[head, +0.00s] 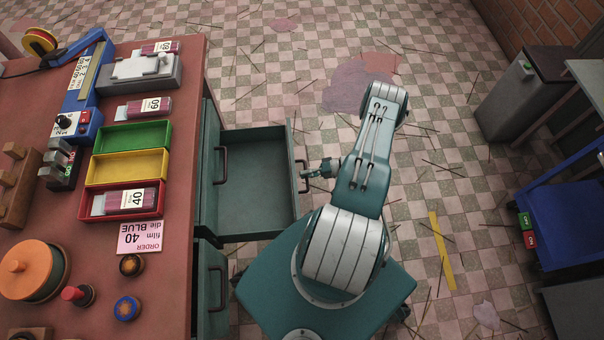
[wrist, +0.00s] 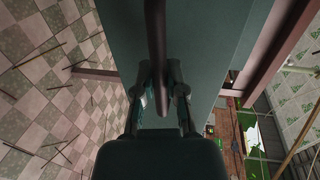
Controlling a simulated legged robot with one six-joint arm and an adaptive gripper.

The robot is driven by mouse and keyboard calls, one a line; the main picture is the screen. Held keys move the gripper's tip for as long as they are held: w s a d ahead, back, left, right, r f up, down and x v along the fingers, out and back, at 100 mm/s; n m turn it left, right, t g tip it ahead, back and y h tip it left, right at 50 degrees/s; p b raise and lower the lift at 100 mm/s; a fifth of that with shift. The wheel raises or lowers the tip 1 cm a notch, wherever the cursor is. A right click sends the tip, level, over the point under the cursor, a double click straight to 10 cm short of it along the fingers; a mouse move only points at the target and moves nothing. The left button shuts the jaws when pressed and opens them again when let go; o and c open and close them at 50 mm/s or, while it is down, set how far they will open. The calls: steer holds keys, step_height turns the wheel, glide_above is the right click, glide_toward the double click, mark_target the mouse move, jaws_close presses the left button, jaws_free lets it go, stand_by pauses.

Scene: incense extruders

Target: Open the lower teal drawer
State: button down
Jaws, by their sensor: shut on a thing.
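The lower teal drawer (head: 258,180) stands pulled far out from the bench, below a shut drawer front with its own handle (head: 221,165). Its inside looks empty. Its dark bar handle (head: 302,178) is on the outer front, at the right. My gripper (head: 312,173) is at that handle. In the wrist view, my gripper (wrist: 162,95) has its two fingers closed on either side of the handle bar (wrist: 156,45), in front of the teal drawer front (wrist: 205,50). The finger contact is partly in shadow.
The red-brown bench (head: 180,215) carries trays, boxes and a blue device. Another drawer handle (head: 217,287) is nearer the front. A blue cart (head: 565,220) and a grey bin (head: 520,90) stand at the right.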

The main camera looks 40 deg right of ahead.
steer(key=shift+f, duration=0.15)
steer(key=c, duration=0.7)
jaws_free()
steer(key=shift+d, duration=0.1)
steer(key=v, duration=1.2)
steer(key=shift+w, duration=0.1)
